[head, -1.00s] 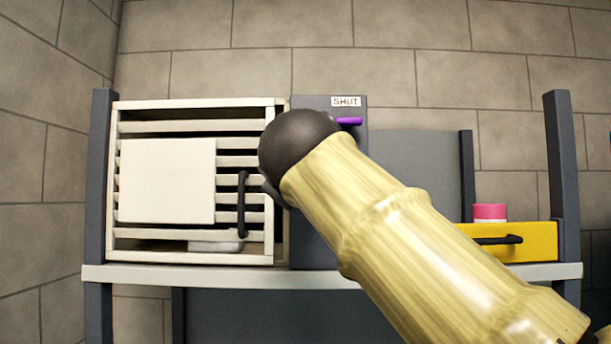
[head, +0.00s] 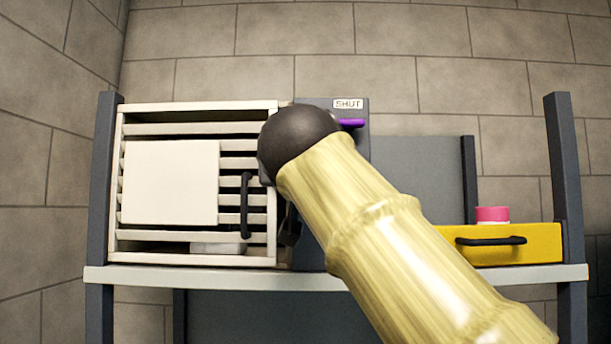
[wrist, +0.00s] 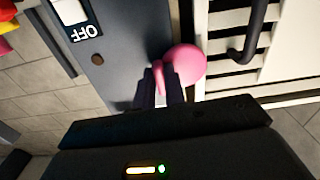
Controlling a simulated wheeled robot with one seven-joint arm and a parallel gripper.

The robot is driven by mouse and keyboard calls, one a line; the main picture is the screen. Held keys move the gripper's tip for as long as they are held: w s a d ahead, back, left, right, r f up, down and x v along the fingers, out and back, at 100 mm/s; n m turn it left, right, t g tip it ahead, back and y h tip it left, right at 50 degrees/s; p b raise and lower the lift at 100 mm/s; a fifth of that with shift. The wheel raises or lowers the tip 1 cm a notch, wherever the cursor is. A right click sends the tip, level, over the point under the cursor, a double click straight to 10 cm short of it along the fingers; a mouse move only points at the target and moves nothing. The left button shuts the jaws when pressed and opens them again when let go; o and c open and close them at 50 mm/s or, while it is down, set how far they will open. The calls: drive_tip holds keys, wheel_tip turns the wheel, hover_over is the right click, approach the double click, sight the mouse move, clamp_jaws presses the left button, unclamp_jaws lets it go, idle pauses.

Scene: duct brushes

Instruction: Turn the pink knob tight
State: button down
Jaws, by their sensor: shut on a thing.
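The pink knob (wrist: 188,64) shows in the wrist view, on the grey panel (wrist: 122,45) beside the slatted cover. My gripper (wrist: 160,80) is shut on the knob, with its two dark fingers around a narrow pink part and the round pink part to their right. In the head view my arm covers the knob and most of my gripper. The thread and how tight the knob sits are hidden.
A white slatted cover (head: 268,225) with a dark handle (head: 245,205) stands left of the panel. A purple lever (head: 351,123) sits below a SHUT label (head: 348,104). A yellow drawer (head: 535,243) is at right, near a pink-topped item (head: 492,214). The wrist view shows an OFF label (wrist: 88,34).

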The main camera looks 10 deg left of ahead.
drive_tip(key=shift+r+m, duration=0.25)
drive_tip(key=shift+m, duration=0.15)
drive_tip(key=c, duration=1.5)
unclamp_jaws()
drive_tip(key=shift+w, duration=0.1)
drive_tip(key=shift+o, duration=0.2)
drive_tip(key=shift+f, duration=0.15)
